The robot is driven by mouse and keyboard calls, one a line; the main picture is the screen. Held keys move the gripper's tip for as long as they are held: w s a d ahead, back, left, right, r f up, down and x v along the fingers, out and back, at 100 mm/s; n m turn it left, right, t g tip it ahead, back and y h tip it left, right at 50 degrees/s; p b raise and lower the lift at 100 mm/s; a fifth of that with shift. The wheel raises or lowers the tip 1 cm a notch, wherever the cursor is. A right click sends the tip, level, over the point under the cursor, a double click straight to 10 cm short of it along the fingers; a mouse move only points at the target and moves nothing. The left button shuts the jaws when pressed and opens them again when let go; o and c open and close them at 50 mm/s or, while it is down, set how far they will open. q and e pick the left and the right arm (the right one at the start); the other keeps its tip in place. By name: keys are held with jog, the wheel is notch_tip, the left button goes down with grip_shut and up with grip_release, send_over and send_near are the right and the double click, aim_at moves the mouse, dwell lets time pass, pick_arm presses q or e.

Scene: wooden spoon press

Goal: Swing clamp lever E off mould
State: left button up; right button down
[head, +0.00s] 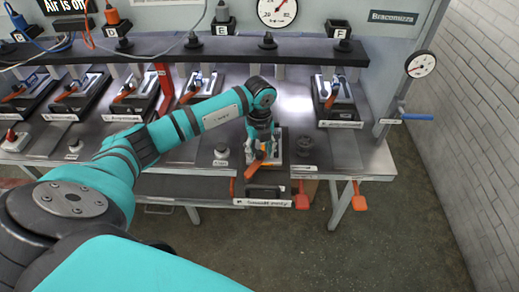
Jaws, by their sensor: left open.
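Clamp lever E appears to be the orange-handled lever (252,170) on the station below the post marked E. Its handle slants down to the left. The mould press (282,158) under it is mostly hidden by my left gripper. My left gripper (262,153) is open and points down over the press. Its fingers are at the upper end of the orange handle; I cannot tell whether they touch it. My right gripper is not in view.
A black drawer (268,190) juts forward below this station. Another press (336,98) stands at the right under F, and several more stand left. A dark shelf (200,52) runs above.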

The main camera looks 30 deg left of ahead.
pick_arm(q)
jog(key=shift+f, duration=0.5)
grip_shut()
